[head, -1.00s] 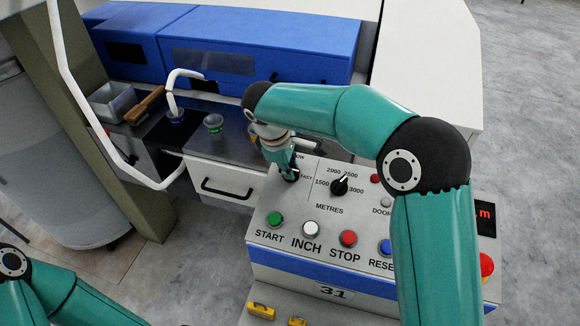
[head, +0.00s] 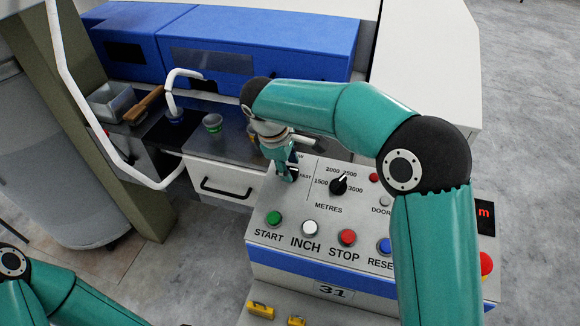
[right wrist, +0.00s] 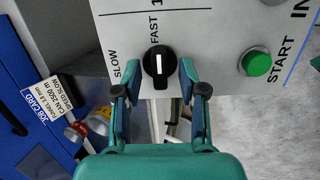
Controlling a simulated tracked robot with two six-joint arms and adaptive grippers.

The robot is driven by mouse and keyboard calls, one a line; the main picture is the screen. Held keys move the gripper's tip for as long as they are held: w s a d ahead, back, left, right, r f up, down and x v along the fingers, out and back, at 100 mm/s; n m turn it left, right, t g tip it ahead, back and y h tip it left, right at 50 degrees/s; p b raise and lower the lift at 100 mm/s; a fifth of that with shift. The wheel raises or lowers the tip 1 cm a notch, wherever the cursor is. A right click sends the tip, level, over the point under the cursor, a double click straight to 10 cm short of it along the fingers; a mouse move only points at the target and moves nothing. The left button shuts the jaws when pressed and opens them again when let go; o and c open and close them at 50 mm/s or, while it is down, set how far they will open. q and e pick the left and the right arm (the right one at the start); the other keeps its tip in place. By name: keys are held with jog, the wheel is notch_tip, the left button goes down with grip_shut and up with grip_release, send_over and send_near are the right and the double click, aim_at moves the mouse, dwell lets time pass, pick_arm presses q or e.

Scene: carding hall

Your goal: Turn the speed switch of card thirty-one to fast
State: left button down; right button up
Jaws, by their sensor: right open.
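The speed switch (right wrist: 159,66) is a round black knob with a white line, on the grey panel of card 31. In the right wrist view its line stands upright, in line with the FAST label (right wrist: 154,25); the SLOW label (right wrist: 115,67) is at the left. My right gripper (right wrist: 160,78) is open, with one fingertip on each side of the knob and small gaps visible. In the head view my right gripper (head: 289,174) is over the panel's upper left corner and largely hides the switch. My left gripper is out of view; only part of that arm shows, bottom left.
Close by are the metres dial (head: 338,185), the green START button (head: 273,218), white INCH button (head: 310,228) and red STOP button (head: 347,237). A white bent rail (head: 90,110) stands at the left. A job card (right wrist: 50,98) hangs on blue housing.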

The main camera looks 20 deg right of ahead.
jog(key=v, duration=1.1)
jog(key=shift+a, duration=0.1)
